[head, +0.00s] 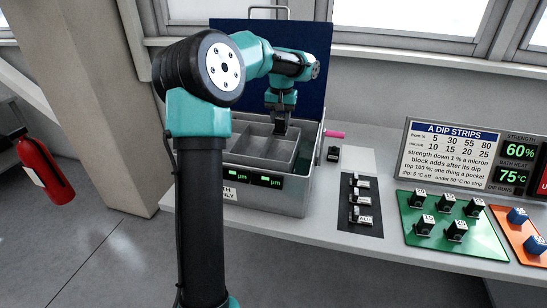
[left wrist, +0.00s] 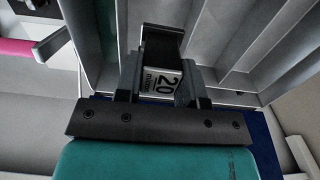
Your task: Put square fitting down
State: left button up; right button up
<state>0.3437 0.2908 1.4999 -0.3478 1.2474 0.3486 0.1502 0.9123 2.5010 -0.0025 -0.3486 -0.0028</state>
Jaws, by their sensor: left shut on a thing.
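The square fitting (left wrist: 162,75) is a dark block with a white label reading 20 and "micron" in the left wrist view. My left gripper (left wrist: 157,92) is shut on it, one finger at each side. In the head view my left gripper (head: 281,122) points down over the open grey box (head: 303,193), at its back right part. The box has long compartments parted by thin walls. The fitting is hard to make out in the head view, and I cannot tell whether it touches the box floor. My right gripper is not in view.
A dark strip (head: 364,228) with several small labelled blocks lies right of the box. A single block (head: 333,154) stands near the pink handle (head: 335,134). A green board (head: 483,236) and an orange board (head: 507,221) hold more blocks. The sign (head: 448,157) stands behind them.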

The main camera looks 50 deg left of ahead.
aim_at(281, 133)
pick_arm(q)
jog(key=shift+f, duration=3.1)
jog(key=shift+f, duration=1.9)
jog(key=shift+f, duration=0.1)
jog(key=o, duration=1)
jog(key=shift+o, duration=0.2)
notch_tip(281, 133, up, 12)
jog(key=shift+r, duration=0.15)
